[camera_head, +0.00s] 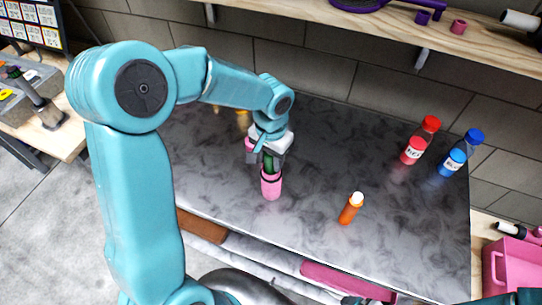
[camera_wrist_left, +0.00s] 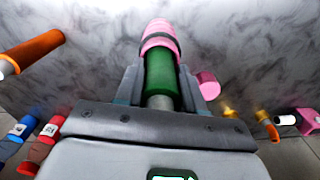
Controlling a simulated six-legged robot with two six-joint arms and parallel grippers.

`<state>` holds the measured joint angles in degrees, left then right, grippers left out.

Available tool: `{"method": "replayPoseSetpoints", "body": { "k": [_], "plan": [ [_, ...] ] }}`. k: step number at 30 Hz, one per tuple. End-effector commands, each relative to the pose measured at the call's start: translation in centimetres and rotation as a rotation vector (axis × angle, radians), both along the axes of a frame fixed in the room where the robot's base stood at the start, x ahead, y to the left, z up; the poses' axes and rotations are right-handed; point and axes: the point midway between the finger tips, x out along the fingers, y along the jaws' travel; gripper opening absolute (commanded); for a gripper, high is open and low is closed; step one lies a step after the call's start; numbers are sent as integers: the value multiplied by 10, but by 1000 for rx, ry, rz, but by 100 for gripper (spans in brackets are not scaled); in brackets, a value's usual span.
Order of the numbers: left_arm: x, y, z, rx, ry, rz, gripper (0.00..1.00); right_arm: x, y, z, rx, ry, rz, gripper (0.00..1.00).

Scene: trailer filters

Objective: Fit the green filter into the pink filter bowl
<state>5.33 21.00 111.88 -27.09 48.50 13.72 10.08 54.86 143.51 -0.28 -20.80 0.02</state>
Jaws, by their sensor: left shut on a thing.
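The green filter (camera_head: 269,163) is a dark green cylinder, upright under my left gripper. My left gripper (camera_head: 268,154) is shut on its upper end; the wrist view shows the filter (camera_wrist_left: 162,82) between the two fingers. The pink filter bowl (camera_head: 271,187) stands on the grey marbled counter directly below. In the wrist view the bowl (camera_wrist_left: 157,38) lines up with the filter, and the filter's far end meets or enters its mouth. I cannot tell how deep it sits. My right gripper does not show.
Another pink cylindrical part (camera_head: 250,146) is close beside the left gripper. An orange bottle (camera_head: 350,209) stands to the right on the counter. Red (camera_head: 420,142) and blue (camera_head: 460,155) bottles are farther right. The counter between them is clear.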

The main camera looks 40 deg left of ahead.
Motion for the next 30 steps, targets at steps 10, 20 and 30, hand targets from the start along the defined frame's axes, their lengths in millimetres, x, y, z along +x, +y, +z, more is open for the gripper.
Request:
{"method": "replayPoseSetpoints", "body": {
  "k": [10, 20, 30],
  "plan": [
    [0, 0, 0, 0, 0, 0, 68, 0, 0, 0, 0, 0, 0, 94],
    [0, 0, 0, 0, 0, 0, 68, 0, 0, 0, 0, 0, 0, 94],
    [0, 0, 0, 0, 0, 0, 68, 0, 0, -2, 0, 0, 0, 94]
  ]
}}
